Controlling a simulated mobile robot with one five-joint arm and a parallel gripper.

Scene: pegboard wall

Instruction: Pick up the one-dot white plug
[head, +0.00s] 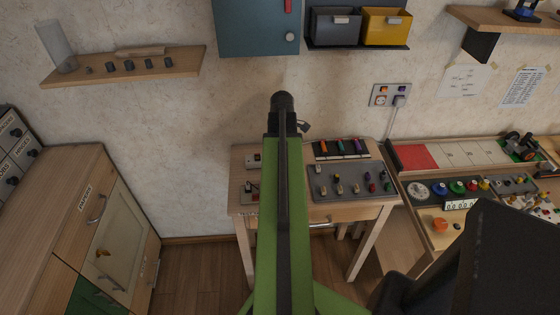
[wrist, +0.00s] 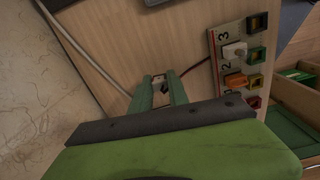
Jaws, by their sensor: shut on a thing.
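In the wrist view my gripper (wrist: 160,88) has two green fingers closed on a small pale piece (wrist: 159,79), which looks like a plug. The fingers hide most of it, and I can make out no dots on it. A thin dark cord runs from beside the fingertips to the right, toward a numbered socket strip (wrist: 224,76). A white plug (wrist: 235,50) sits in that strip, beside an orange one (wrist: 236,80). In the head view my green arm hides the fingertips and part of the table.
In the head view a wooden table (head: 334,214) carries a grey board (head: 325,190) with several small pegs and plugs. A workbench with coloured parts stands to the right, a cabinet (head: 112,225) to the left. A wall socket plate (head: 390,95) hangs above the table.

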